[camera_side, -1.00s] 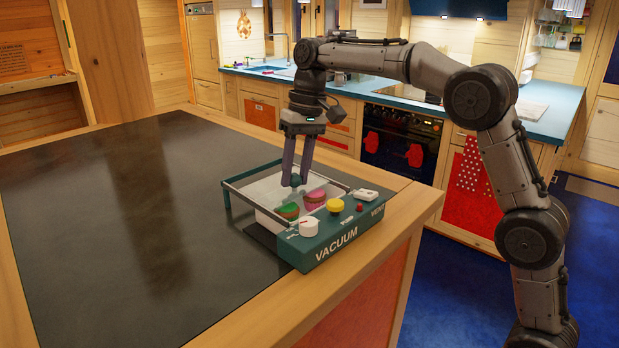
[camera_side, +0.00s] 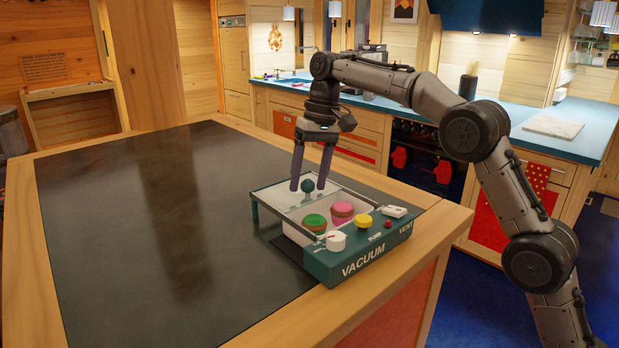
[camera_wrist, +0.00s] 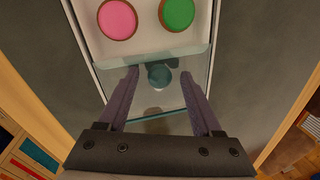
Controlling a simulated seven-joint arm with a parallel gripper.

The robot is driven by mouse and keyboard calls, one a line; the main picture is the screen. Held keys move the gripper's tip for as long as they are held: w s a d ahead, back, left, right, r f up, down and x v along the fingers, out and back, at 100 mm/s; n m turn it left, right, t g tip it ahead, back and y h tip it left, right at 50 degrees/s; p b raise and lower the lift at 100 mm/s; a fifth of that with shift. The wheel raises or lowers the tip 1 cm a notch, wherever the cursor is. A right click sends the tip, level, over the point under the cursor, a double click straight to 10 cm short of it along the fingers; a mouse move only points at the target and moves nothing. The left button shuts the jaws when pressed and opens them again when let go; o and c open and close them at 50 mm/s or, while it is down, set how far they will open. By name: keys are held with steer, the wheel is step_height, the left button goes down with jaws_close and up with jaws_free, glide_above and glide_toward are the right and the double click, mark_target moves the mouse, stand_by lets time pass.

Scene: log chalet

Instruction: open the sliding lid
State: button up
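The teal and white vacuum box (camera_side: 345,263) stands at the right front of the dark worktop. Its clear sliding lid (camera_wrist: 142,108) is drawn to the back, and a round teal knob (camera_side: 307,185) stands on it. The green macaron (camera_side: 315,222) and the pink macaron (camera_side: 341,212) lie uncovered in the white tray; both also show in the wrist view, beyond the lid's edge. My gripper (camera_side: 308,188) points down with one finger on each side of the knob. In the wrist view, a gap shows between each finger and the knob (camera_wrist: 159,76).
The box's front panel carries a white dial (camera_side: 335,241), a yellow button (camera_side: 362,221), a small red button (camera_side: 388,224) and a white switch (camera_side: 394,211). The dark worktop (camera_side: 140,220) left of the box is clear. A kitchen counter runs behind.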

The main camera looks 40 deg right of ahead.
steer(key=r, duration=0.2)
steer(key=d+r, duration=0.1)
steer(key=r, duration=0.2)
steer(key=shift+r, duration=0.35)
steer(key=shift+s+d+r, duration=0.2)
steer(key=shift+r, duration=0.6)
